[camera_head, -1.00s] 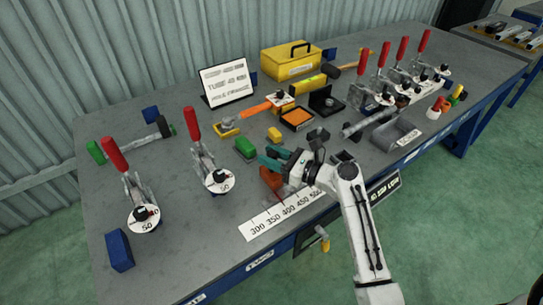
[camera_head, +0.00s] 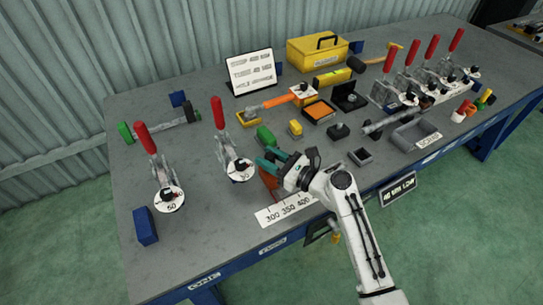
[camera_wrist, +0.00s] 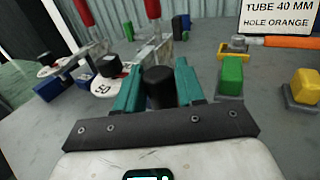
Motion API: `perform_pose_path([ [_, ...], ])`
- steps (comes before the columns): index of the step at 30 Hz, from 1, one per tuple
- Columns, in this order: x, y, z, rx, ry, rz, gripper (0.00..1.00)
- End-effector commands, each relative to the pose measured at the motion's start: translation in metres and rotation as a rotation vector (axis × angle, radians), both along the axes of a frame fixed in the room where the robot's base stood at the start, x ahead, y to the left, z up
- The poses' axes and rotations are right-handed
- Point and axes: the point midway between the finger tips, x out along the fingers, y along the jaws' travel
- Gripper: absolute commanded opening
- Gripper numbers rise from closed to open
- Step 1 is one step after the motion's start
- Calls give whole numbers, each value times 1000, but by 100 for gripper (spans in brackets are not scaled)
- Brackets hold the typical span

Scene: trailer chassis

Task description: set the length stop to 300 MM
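The length stop (camera_head: 268,182) is a reddish-brown block at the back edge of the white scale (camera_head: 283,211) near the bench front. It stands about level with the 300 mark; its exact reading cannot be told. The scale shows 300, 350 and 400; my arm covers its higher end. My gripper (camera_head: 270,161) has teal fingers at the stop's top. In the wrist view, a black knob (camera_wrist: 158,87) sits between the fingers, with almost no gap on either side. The stop's body is hidden below my gripper there.
Red-handled clamps (camera_head: 160,178) and (camera_head: 231,150) stand to the left, beside a blue block (camera_head: 145,226). A green block (camera_head: 265,137) and a yellow block (camera_head: 295,128) are close behind my gripper. A sign (camera_head: 252,72) stands at the back.

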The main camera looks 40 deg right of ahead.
Motion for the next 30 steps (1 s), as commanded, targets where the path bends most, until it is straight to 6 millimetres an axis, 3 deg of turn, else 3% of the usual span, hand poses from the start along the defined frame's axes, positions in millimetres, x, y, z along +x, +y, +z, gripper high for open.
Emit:
perform_pose_path([
  [5, 0, 0, 0, 0, 0, 0, 56],
  [14, -4, -2, -1, 1, 1, -2, 56],
  [30, -90, -18, -2, 0, 2, -2, 56],
])
